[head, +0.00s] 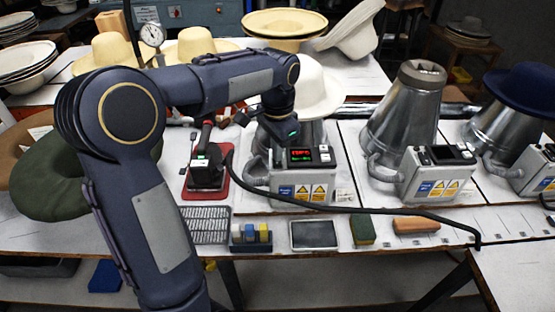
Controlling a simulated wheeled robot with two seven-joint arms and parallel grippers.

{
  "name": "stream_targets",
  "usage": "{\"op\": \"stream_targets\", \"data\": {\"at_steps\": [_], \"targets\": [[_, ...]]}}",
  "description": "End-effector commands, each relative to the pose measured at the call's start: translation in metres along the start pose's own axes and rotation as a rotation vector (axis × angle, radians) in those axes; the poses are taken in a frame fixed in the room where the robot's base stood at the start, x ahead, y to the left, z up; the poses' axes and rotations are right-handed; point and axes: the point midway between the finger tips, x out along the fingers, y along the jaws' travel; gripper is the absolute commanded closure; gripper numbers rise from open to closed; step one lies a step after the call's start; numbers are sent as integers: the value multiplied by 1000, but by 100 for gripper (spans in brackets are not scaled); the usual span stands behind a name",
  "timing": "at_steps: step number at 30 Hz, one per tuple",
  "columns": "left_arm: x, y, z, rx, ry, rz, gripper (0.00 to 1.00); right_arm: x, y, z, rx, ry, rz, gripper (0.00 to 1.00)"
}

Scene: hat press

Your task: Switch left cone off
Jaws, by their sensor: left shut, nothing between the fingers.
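The left cone (312,132) is a metal cone with a cream hat (318,90) over its top, partly hidden by my arm. Its grey control box (293,178) stands in front, with a lit red and green display (299,155) and dark buttons at the right of the display. My left gripper (288,137) is shut and empty. It points down just above the box's upper left part, near the display; I cannot tell whether it touches. My right gripper is out of view.
A bare middle cone (405,110) with a dark display and a right cone (505,120) under a navy hat stand to the right. A red-based iron (206,175) stands left of the box. A black cable (370,211) crosses the table front. Brushes and a tray lie there.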

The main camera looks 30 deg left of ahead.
Motion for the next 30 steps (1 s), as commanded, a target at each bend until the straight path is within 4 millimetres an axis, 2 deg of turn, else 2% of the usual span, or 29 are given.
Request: {"op": "stream_targets", "data": {"at_steps": [30], "targets": [[9, 0, 0, 0, 0, 0, 100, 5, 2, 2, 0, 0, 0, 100]]}}
